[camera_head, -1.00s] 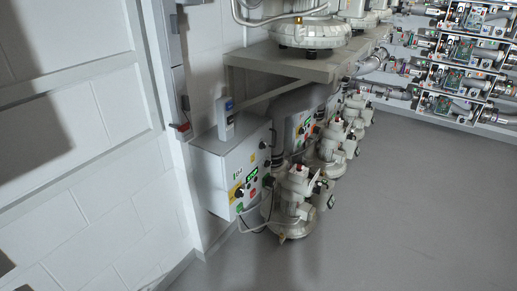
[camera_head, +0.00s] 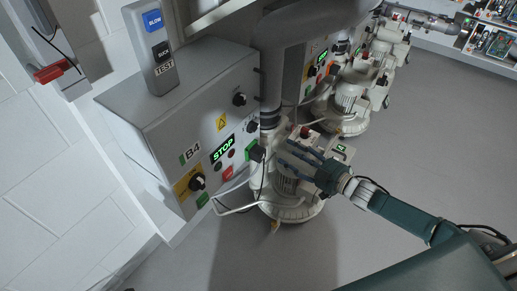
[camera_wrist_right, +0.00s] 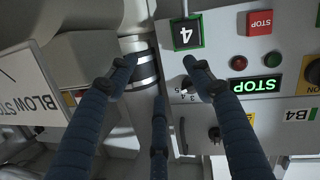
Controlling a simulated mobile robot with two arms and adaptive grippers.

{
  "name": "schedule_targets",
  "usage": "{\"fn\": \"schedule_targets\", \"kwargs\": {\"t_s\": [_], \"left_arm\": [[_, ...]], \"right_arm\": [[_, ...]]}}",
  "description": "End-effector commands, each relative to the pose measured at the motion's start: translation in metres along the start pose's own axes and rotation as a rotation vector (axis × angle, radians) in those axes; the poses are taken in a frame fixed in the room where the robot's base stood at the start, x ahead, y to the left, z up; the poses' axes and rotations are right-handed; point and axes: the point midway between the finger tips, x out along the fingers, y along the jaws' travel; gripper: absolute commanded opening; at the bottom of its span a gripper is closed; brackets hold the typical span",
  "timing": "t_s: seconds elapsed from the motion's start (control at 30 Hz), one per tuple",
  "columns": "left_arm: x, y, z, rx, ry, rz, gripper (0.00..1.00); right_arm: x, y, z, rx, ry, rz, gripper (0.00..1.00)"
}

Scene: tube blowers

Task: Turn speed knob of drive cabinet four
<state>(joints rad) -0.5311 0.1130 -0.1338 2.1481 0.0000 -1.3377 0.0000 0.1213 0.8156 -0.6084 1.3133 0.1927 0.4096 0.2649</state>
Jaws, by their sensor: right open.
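Drive cabinet four (camera_head: 162,136) is a grey box marked B4, with a lit green STOP display (camera_head: 222,148). A small black knob (camera_head: 252,126), apparently the speed knob, sits right of the display in the head view. In the right wrist view this knob (camera_wrist_right: 187,84) is partly hidden behind a finger, beside dial numbers. My right gripper (camera_head: 288,151) is open and empty, its blue fingers pointing toward the cabinet's front from the right. The fingers (camera_wrist_right: 160,75) spread in front of the panel's edge; contact with the knob cannot be told.
A grey blower (camera_head: 292,207) stands below the gripper. A yellow-plated switch (camera_head: 197,183) and a black handle (camera_head: 240,99) are on the cabinet. The floor (camera_head: 390,160) at right is clear.

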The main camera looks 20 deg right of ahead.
Motion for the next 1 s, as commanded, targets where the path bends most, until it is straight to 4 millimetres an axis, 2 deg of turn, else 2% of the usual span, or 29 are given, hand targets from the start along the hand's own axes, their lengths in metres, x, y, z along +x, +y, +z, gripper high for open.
{"fn": "schedule_targets", "kwargs": {"t_s": [0.03,0.2,0.33,0.47,0.7,0.8,1.0], "left_arm": [[-0.001,-0.001,0.000,-0.001,0.014,-0.002,0.40],[-0.034,-0.002,0.000,-0.004,0.034,-0.006,0.40],[-0.048,-0.002,0.001,-0.004,0.039,-0.007,0.40],[-0.049,-0.002,0.002,-0.005,0.040,-0.007,0.40],[-0.040,-0.002,0.002,-0.004,0.046,-0.007,0.40],[-0.039,0.000,-0.021,-0.001,0.128,-0.003,0.40],[-0.040,0.003,-0.052,0.003,0.241,0.002,0.40]], "right_arm": [[0.004,-0.001,-0.005,-0.020,0.049,-0.026,0.51],[0.002,-0.005,-0.046,-0.047,0.173,-0.100,0.51],[0.002,-0.007,-0.062,-0.051,0.212,-0.126,0.51],[0.013,-0.009,-0.068,-0.051,0.221,-0.129,0.51],[0.058,-0.015,-0.078,-0.052,0.221,-0.128,0.51],[0.073,-0.017,-0.081,-0.051,0.218,-0.128,0.51],[0.095,-0.020,-0.085,-0.051,0.216,-0.127,0.51]]}}
